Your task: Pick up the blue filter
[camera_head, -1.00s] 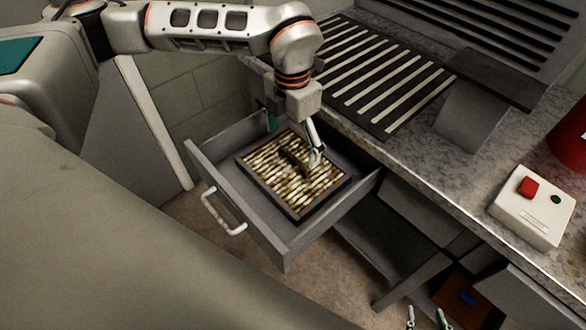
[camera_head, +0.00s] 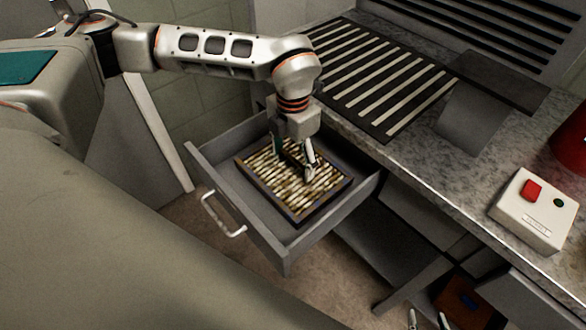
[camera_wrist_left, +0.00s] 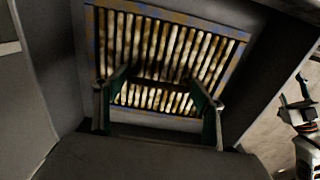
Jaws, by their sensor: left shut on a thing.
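The blue filter (camera_head: 268,185) is a square panel with pale, brown-stained pleats and a dark frame. It lies in the open grey drawer (camera_head: 262,238). In the left wrist view the filter (camera_wrist_left: 180,40) shows bluish patches on its worn frame. My left gripper (camera_head: 294,162) points down over the middle of the filter, its fingers shut on the filter's dark central bar. The fingers also show in the left wrist view (camera_wrist_left: 158,86) at either end of that bar. My right gripper (camera_head: 428,320) is at the bottom edge of the head view, its two fingertips apart, the rest cut off.
The drawer has a white handle (camera_head: 222,214) and sits below a speckled counter (camera_head: 425,170). A slatted dark panel (camera_head: 380,80) and a white box with a red button (camera_head: 532,208) are on the counter. Drawer walls surround the filter closely.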

